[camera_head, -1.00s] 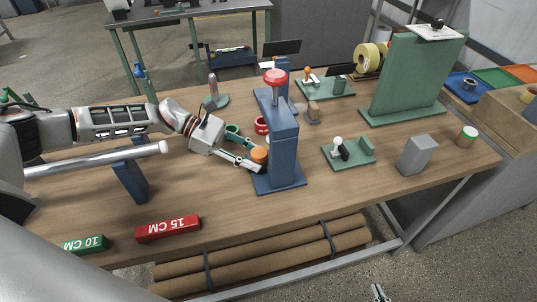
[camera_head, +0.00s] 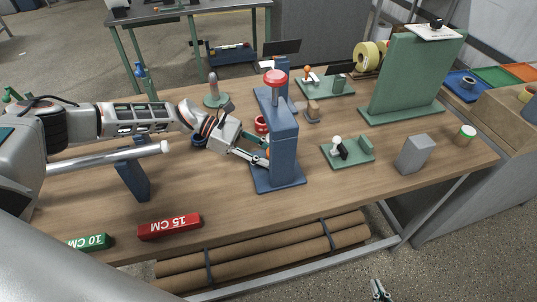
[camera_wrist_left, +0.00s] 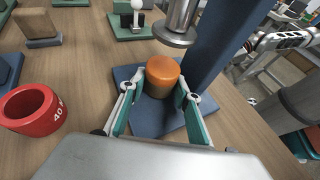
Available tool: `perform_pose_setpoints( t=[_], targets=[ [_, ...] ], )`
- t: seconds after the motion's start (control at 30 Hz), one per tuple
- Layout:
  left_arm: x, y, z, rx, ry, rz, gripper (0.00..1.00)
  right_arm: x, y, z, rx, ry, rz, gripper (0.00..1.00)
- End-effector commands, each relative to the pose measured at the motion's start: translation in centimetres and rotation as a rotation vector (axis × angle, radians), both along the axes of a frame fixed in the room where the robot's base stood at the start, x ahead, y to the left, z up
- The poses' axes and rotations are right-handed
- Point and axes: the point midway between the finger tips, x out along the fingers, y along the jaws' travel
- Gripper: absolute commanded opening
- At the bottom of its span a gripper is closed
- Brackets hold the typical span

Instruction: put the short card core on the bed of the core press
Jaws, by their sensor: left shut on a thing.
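The short card core, an orange-topped cylinder, shows in the left wrist view (camera_wrist_left: 162,76), standing upright between the fingers of my left gripper (camera_wrist_left: 160,98). The gripper is shut on it. In the head view the left gripper (camera_head: 262,158) reaches into the blue core press (camera_head: 284,140) from the left, and the press frame hides most of the core. In the wrist view the core is over the blue bed (camera_wrist_left: 126,74), close to the silver ram (camera_wrist_left: 175,36). I cannot tell whether it touches the bed. My right gripper (camera_head: 379,290) is small at the bottom edge, its jaws unclear.
A red ring (camera_wrist_left: 33,108) marked 40 lies left of the press in the wrist view. A green fixture (camera_head: 348,152) and a grey block (camera_head: 416,154) stand to the right. Red (camera_head: 169,227) and green (camera_head: 88,242) length bars lie at the front left. The table right of the press is partly free.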

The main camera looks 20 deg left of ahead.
Motion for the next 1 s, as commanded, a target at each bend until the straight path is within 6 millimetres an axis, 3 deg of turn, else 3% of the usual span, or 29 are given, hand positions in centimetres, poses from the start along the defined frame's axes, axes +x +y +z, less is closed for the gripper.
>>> perform_pose_setpoints(
  t=[0.17, 0.2, 0.27, 0.77, 1.0],
  targets=[
    [0.0, 0.0, -0.5, -0.001, 0.0, 0.0, 0.11, 0.0, 0.0, -0.6, 0.0, 0.0, 0.0, 0.0],
    [0.0, 0.0, -0.5, 0.0, 0.0, 0.0, 0.34, 0.0, 0.0, -0.6, 0.0, 0.0, 0.0, 0.0],
    [0.0, 0.0, -0.4, 0.0, 0.0, 0.0, 0.48, 0.0, 0.0, -0.6, 0.0, 0.001, 0.0, 0.0],
    [0.0, 0.1, 0.3, 0.001, 0.001, 0.001, 0.48, 0.0, 0.0, 0.2, 0.0, 0.001, 0.0, 0.0],
    [-0.2, 4.7, 1.7, 0.001, -0.002, 0.005, 0.48, 0.0, 0.0, -1.2, 0.0, -0.001, 0.0, 0.0]
  ],
)
